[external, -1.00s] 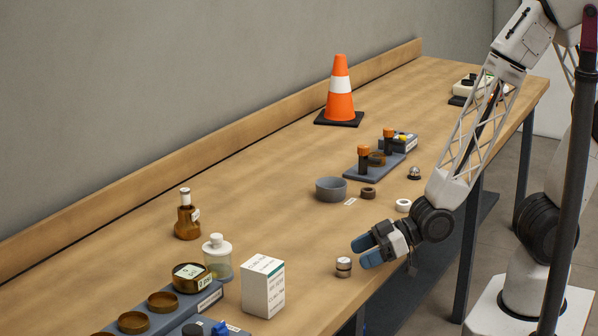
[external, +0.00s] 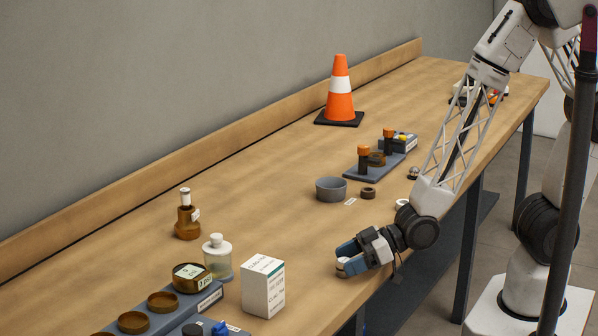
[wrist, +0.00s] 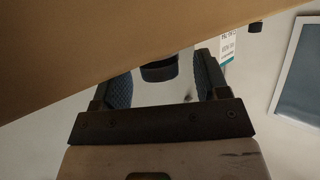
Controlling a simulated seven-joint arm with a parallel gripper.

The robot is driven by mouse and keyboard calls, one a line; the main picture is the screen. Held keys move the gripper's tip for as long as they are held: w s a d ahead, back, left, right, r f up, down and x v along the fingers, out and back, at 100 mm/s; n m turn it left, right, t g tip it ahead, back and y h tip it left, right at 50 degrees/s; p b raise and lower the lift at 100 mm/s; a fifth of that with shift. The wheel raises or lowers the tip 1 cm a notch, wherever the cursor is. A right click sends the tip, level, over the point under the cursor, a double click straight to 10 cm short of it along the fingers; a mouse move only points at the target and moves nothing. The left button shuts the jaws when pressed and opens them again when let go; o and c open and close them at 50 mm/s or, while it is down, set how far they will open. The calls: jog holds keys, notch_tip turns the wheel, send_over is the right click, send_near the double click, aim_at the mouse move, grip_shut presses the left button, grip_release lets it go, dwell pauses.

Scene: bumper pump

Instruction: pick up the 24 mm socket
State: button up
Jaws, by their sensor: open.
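A short silvery cylinder, which looks like the 24 mm socket (external: 341,263), stands near the bench's front edge, right of the white box. No size marking is readable on it. My gripper (external: 346,257) is low over the bench with its blue-padded fingers open around the socket, partly hiding it. In the wrist view, the socket (wrist: 158,72) shows as a dark rounded shape between the two spread fingers of my gripper (wrist: 163,78). I cannot tell whether either finger touches it.
A white box (external: 263,287) stands close on the left of my gripper; it also shows in the wrist view (wrist: 228,45). A dark ring (external: 368,193), a grey bowl (external: 331,189) and an orange cone (external: 340,95) are farther back.

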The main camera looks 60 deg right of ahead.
aim_at(344, 260)
jog(key=shift+w+a+f, duration=0.3)
jog(key=shift+w+a, duration=0.1)
jog(key=shift+w, duration=0.05)
dwell(0.4)
jog(key=c, duration=1.1)
jog(key=shift+r, duration=0.15)
jog(key=shift+r, duration=4.9)
